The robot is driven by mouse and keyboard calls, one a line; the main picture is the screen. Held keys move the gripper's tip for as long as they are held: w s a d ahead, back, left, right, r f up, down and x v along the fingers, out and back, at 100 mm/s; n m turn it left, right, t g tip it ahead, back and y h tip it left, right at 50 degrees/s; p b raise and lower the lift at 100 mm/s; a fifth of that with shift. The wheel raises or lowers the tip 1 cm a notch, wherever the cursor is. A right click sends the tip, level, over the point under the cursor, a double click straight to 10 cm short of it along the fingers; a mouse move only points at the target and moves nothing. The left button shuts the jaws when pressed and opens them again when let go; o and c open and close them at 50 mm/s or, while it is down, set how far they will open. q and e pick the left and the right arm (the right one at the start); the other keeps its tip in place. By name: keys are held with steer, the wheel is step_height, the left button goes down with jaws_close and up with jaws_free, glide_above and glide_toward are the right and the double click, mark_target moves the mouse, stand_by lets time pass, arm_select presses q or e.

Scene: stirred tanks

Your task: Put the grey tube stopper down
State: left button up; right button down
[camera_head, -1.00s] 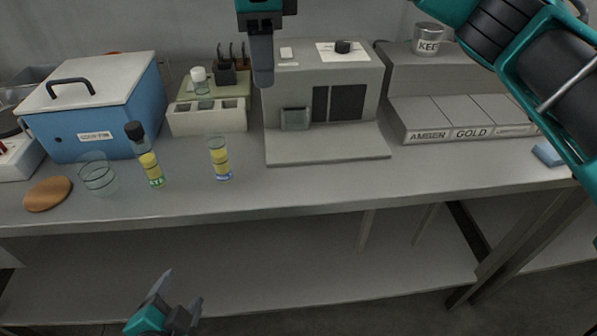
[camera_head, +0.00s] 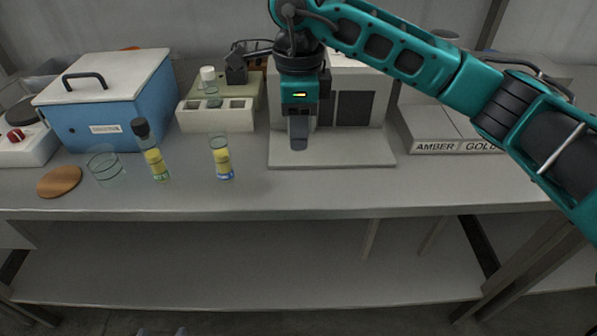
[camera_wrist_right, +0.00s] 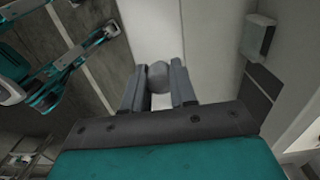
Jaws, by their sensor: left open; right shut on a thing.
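My right gripper (camera_head: 299,146) points down in front of the grey bench machine, above its flat base plate. In the right wrist view it (camera_wrist_right: 158,92) is shut on the grey tube stopper (camera_wrist_right: 158,76), a small rounded grey piece between the fingers. In the head view the fingers hide the stopper. An uncapped tube with yellow contents and a blue label (camera_head: 221,160) stands on the bench left of the gripper. A tube with a dark cap and a green label (camera_head: 154,160) leans further left. My left gripper (camera_head: 162,331) is open at the bottom edge, only its tips showing.
The grey machine (camera_head: 380,151) stands behind my right gripper. A pale rack (camera_head: 203,122), a blue lidded box (camera_head: 122,125), a glass dish (camera_head: 105,168) and a brown disc (camera_head: 60,181) are to the left. The bench front (camera_head: 300,194) is clear.

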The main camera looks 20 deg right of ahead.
mark_target(299, 184)
arm_select(q)
steer(key=shift+d, duration=0.1)
arm_select(e)
step_height(299, 184, down, 10)
steer(key=shift+r, duration=0.1)
arm_select(q)
steer(key=shift+f, duration=0.1)
arm_select(e)
steer(key=shift+f+b, duration=0.3)
steer(key=shift+b, duration=0.1)
arm_select(q)
steer(key=shift+w+d, duration=0.15)
steer(key=shift+w, duration=0.05)
arm_select(e)
steer(key=c, duration=0.9)
jaws_free()
steer(key=shift+r, duration=0.1)
arm_select(q)
steer(key=shift+r, duration=0.2)
arm_select(e)
steer(key=shift+r+p, duration=0.2)
steer(key=shift+p, duration=0.1)
arm_select(q)
steer(key=shift+s+a+f, duration=0.1)
steer(key=shift+s+a, duration=0.05)
steer(key=shift+a, duration=0.1)
arm_select(e)
step_height(299, 184, up, 12)
steer(key=shift+f, duration=0.1)
